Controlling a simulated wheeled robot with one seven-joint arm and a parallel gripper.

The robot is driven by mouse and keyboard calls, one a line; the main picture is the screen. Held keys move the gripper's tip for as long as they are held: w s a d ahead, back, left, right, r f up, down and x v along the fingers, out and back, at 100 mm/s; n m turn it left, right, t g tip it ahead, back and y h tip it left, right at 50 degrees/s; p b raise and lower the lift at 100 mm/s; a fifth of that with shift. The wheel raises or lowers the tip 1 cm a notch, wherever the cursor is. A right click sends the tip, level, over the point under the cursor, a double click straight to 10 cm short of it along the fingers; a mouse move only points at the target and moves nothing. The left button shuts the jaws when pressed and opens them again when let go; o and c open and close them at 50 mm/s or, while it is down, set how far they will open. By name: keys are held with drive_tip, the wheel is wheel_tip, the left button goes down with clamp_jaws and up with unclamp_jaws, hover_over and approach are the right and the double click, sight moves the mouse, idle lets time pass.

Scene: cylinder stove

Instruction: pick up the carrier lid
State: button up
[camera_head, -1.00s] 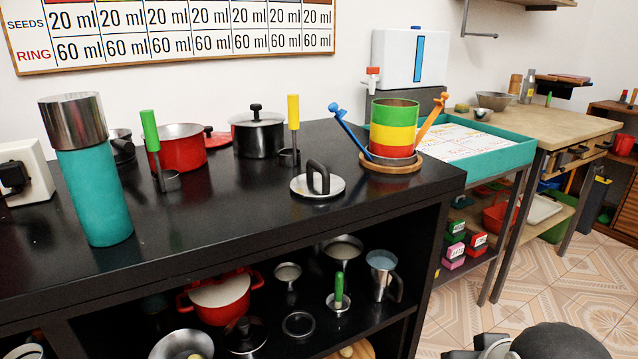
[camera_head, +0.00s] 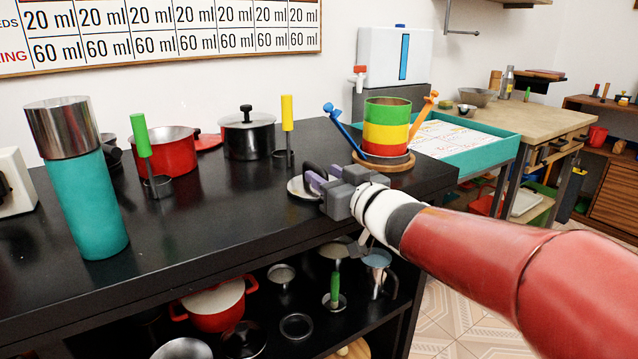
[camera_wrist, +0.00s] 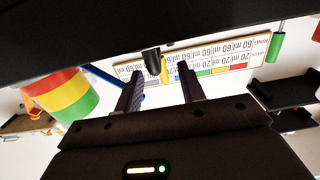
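The carrier lid (camera_head: 298,189) is a silver disc with a black arched handle, lying flat on the black counter. My gripper (camera_head: 318,182) reaches in from the right at the lid and hides much of its right side. In the wrist view, which is upside down, my gripper (camera_wrist: 161,74) has its two fingers apart. A black upright piece, apparently the lid handle (camera_wrist: 152,60), shows edge-on between the fingertips. I cannot tell whether either finger touches it.
A green, yellow and red stack (camera_head: 387,125) with blue and orange clips stands on a wooden base (camera_head: 372,167) just behind my gripper. A yellow-handled ladle (camera_head: 287,113), a black pot (camera_head: 250,136) and a red pot (camera_head: 170,156) stand behind. A teal flask (camera_head: 88,203) stands left.

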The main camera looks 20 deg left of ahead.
drive_tip(key=x, duration=0.5)
drive_tip(key=shift+w+f, duration=0.1)
drive_tip(key=shift+w, duration=0.35)
clamp_jaws()
